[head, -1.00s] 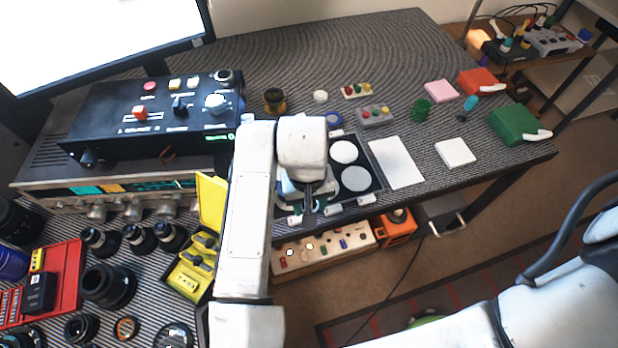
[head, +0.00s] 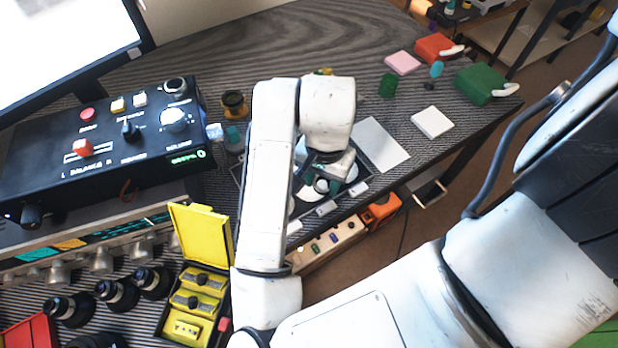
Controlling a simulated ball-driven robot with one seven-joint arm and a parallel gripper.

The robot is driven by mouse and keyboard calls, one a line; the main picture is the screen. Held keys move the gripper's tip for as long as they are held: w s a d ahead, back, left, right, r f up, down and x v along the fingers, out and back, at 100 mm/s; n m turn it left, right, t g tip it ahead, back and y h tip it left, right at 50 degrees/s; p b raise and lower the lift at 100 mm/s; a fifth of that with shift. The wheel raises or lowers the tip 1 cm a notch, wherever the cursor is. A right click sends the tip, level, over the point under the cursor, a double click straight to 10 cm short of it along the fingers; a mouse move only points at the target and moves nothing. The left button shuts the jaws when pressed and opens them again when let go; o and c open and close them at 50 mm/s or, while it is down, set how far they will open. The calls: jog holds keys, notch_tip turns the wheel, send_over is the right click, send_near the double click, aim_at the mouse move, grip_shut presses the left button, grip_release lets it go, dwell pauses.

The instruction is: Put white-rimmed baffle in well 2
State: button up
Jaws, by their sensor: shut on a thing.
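My gripper (head: 322,178) is low over the front right part of a dark tray (head: 245,178) with round wells. It is shut on a small round part with a pale rim, which looks like the white-rimmed baffle (head: 321,186). The fingers hide much of this part, so I cannot tell whether it touches the tray. My arm and gripper cover most of the wells. Which well is well 2 cannot be read.
A white sheet (head: 380,145) lies just right of the tray, with a white block (head: 432,122) beyond it. An open yellow case (head: 200,285) and a black control box (head: 105,145) stand to the left. The table's front edge is close to the tray.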

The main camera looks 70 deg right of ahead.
jog(key=w+d+f, duration=0.1)
jog(key=f, duration=0.1)
jog(key=w+d+f, duration=0.1)
jog(key=w+f, duration=0.1)
jog(key=w+d+f, duration=0.1)
jog(key=f, duration=0.1)
jog(key=shift+w+d+f, duration=0.2)
jog(key=shift+d, duration=0.2)
jog(key=shift+f, duration=1.5)
jog(key=shift+f, duration=0.15)
jog(key=o, duration=1)
notch_tip(320, 180, up, 12)
jog(key=p, duration=0.1)
